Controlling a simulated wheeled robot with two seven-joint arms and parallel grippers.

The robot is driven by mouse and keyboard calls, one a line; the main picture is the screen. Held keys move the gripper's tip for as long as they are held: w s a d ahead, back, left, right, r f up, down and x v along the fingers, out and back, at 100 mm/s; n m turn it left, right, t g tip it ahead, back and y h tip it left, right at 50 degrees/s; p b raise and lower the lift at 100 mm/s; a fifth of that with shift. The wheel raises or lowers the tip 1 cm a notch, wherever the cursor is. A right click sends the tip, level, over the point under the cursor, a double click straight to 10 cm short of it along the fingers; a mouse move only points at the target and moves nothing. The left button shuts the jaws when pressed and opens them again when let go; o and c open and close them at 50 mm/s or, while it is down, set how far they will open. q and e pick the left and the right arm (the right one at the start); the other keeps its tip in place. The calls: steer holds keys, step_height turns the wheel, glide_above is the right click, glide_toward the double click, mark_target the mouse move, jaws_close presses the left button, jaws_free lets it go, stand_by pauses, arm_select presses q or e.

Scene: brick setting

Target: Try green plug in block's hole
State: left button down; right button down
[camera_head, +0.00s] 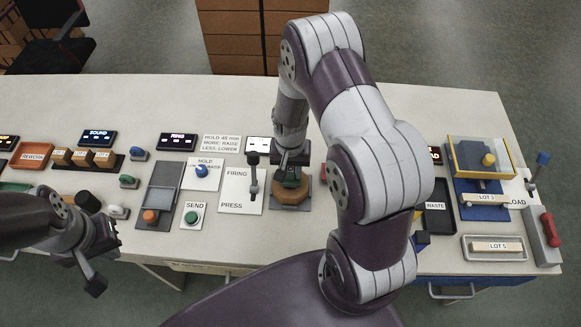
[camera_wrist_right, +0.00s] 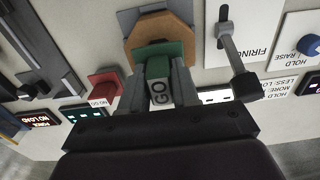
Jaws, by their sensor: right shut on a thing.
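The green plug (camera_wrist_right: 157,58), with a grey handle marked GO, is held between the fingers of my right gripper (camera_wrist_right: 164,80). In the head view the right gripper (camera_head: 291,161) points down with the green plug (camera_head: 291,179) at the tan eight-sided block (camera_head: 290,197). The block also shows in the right wrist view (camera_wrist_right: 146,24); it sits on a grey base. The plug's green end meets or overlaps the block's face; its hole is hidden, so I cannot tell how deep the plug is. My left gripper (camera_head: 103,258) is open and empty over the table's front edge.
A red plug (camera_wrist_right: 103,88) marked NO GO stands close beside the block. A lever (camera_head: 253,175) on the firing panel stands just left of it. My right arm hides the table to the right. The waste tray (camera_head: 437,220) lies beyond that.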

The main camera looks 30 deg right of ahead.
steer(key=shift+f+b, duration=1.05)
steer(key=shift+f, duration=0.55)
steer(key=shift+s+f, duration=0.15)
stand_by(0.8)
step_height(320, 180, up, 8)
steer(key=p, duration=0.7)
